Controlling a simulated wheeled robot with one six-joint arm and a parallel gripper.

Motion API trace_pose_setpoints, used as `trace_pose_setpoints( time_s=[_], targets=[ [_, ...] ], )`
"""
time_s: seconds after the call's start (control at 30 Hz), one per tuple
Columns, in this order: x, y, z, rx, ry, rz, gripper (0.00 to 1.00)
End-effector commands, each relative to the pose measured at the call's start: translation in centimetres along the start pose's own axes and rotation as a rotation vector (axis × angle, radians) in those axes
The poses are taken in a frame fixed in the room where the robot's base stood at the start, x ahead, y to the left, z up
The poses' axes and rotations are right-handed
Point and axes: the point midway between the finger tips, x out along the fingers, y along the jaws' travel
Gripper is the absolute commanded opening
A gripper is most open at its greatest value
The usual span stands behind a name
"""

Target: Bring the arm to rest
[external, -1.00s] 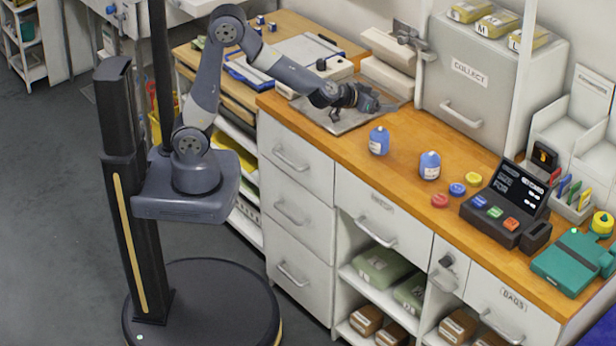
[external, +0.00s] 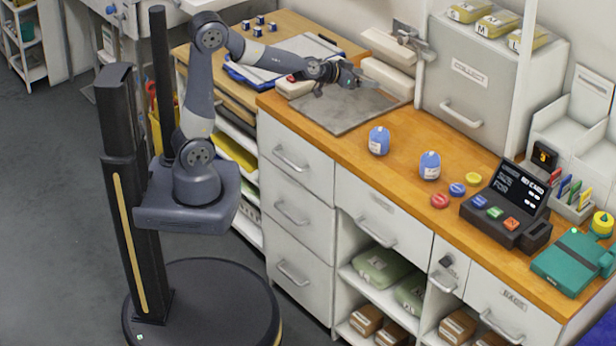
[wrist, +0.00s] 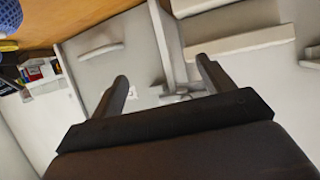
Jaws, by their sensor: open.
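My arm reaches from its column over the left end of the wooden counter in the external view. My gripper (external: 362,80) is held out level above the grey metal plate (external: 352,116), close to the pale padded blocks. In the wrist view my gripper (wrist: 160,85) shows two dark fingers spread well apart with nothing between them. Beyond the fingers are the wall and the grey cabinet front.
Two blue bottles (external: 378,141) stand right of the plate. Pale blocks (external: 388,76) and the COLLECT cabinet (external: 468,80) stand behind. A black console (external: 507,205) and several coloured discs (external: 440,200) lie further right. The counter between plate and bottles is clear.

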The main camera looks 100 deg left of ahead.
Motion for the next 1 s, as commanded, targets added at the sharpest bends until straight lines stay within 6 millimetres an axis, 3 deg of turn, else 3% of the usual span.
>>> trace_pose_setpoints(
  time_s=[1.0],
  targets=[
    [-1.1, -7.0, 1.6, -0.027, 0.000, -0.071, 0.76]
  ],
)
